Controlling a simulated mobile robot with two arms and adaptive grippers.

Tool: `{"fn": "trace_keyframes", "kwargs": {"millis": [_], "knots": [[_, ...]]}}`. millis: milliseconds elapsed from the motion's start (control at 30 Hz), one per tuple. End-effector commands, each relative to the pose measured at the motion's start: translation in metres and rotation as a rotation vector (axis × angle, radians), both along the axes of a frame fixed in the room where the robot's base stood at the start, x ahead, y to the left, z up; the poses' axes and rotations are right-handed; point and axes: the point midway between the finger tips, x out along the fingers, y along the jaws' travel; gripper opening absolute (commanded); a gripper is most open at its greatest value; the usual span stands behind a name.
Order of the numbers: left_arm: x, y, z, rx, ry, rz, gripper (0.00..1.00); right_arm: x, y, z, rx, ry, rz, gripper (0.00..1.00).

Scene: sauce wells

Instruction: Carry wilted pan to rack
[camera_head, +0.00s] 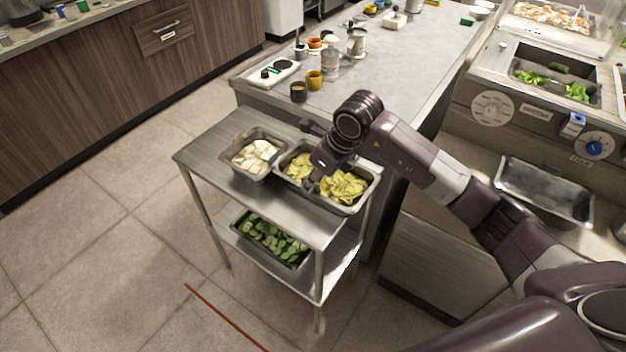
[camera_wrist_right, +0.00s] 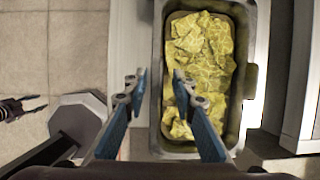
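The wilted pan (camera_head: 372,186) is a steel pan full of yellowed, limp leaves. It appears to rest on the right end of the top shelf of a steel two-shelf rack (camera_head: 215,150). It fills the middle of the right wrist view (camera_wrist_right: 248,84), where I see it from above. My right gripper (camera_head: 312,186) is at the pan's near left side in the head view. In the wrist view its blue fingers (camera_wrist_right: 157,88) are apart, one on either side of the pan's left wall. I cannot tell whether they touch it. My left gripper is out of view.
A pan of white pieces (camera_head: 255,157) stands left of the wilted pan, close to it. A pan of green slices (camera_head: 270,240) sits on the lower shelf. A counter (camera_head: 400,75) with cups and jars stands behind the rack. An empty steel pan (camera_head: 545,190) lies at the right.

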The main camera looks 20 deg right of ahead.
Motion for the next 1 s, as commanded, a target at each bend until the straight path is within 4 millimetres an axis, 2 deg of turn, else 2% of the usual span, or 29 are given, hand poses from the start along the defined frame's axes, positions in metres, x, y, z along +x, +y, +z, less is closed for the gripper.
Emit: {"fn": "trace_keyframes", "kwargs": {"millis": [300, 500, 700, 1000], "knots": [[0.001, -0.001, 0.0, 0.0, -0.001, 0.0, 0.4, -0.018, -0.014, 0.061, -0.002, -0.008, 0.0, 0.25], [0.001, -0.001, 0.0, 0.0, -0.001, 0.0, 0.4, -0.03, -0.021, 0.092, -0.001, -0.006, -0.001, 0.25], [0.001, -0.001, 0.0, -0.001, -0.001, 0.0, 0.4, -0.035, -0.024, 0.104, -0.001, -0.003, 0.0, 0.25], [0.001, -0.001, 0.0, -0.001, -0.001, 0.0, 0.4, -0.035, -0.024, 0.105, 0.0, -0.002, 0.001, 0.25]]}}
